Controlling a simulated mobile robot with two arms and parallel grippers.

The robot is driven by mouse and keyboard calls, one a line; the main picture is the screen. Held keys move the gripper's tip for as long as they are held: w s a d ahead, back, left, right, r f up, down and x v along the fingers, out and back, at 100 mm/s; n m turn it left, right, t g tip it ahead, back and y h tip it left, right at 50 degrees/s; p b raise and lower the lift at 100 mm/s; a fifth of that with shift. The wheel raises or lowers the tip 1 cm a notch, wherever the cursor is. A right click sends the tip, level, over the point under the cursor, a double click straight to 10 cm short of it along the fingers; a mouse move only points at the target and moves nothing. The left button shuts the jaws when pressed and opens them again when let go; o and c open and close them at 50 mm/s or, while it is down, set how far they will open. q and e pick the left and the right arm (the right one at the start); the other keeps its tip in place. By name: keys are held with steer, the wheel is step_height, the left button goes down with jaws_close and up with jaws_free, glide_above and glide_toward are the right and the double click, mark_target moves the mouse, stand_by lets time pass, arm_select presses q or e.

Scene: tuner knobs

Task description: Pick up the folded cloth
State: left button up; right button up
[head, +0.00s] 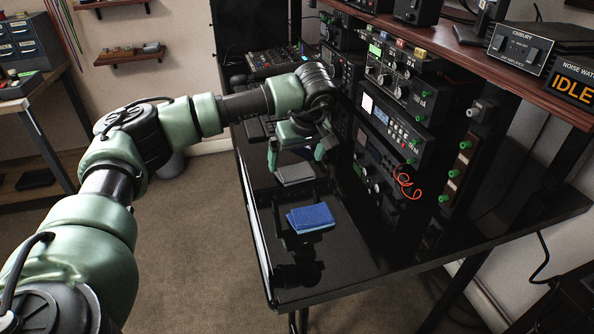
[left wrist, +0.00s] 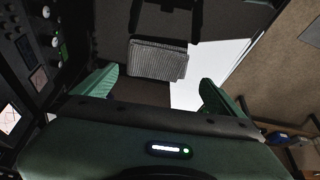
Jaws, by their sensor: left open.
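A grey, ribbed, flat folded cloth (head: 295,173) lies on the glossy black desk (head: 345,262). It also shows in the left wrist view (left wrist: 158,59), at upper middle. A blue flat piece (head: 310,217), which also looks folded, lies nearer the desk's front; I cannot tell its material. My left gripper (head: 297,153) is open and empty, just above and behind the grey cloth in the head view. In the left wrist view, the open green fingers (left wrist: 157,84) stand apart, with the cloth between and beyond their tips. My right gripper is not in view.
A rack of radio units (head: 392,120) with knobs and a red cable (head: 405,182) stands right of the gripper. A wooden shelf (head: 470,48) overhangs it. A mixer panel (head: 278,60) is behind. Dark shapes surround the blue piece. The desk's front right is clear.

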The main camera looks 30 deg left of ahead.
mark_target(296, 170)
arm_select(q)
steer(key=x, duration=0.4)
steer(key=shift+d+f, duration=0.25)
steer(key=shift+d, duration=0.05)
steer(key=shift+w+a+f, duration=0.15)
steer(key=shift+f, duration=0.15)
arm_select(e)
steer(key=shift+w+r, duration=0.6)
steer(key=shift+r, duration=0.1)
arm_select(q)
steer(key=c, duration=1.1)
steer(key=shift+o, duration=0.2)
steer(key=shift+r, duration=0.1)
steer(key=shift+r, duration=0.3)
step_height(296, 170, up, 9)
steer(key=shift+p, duration=0.35)
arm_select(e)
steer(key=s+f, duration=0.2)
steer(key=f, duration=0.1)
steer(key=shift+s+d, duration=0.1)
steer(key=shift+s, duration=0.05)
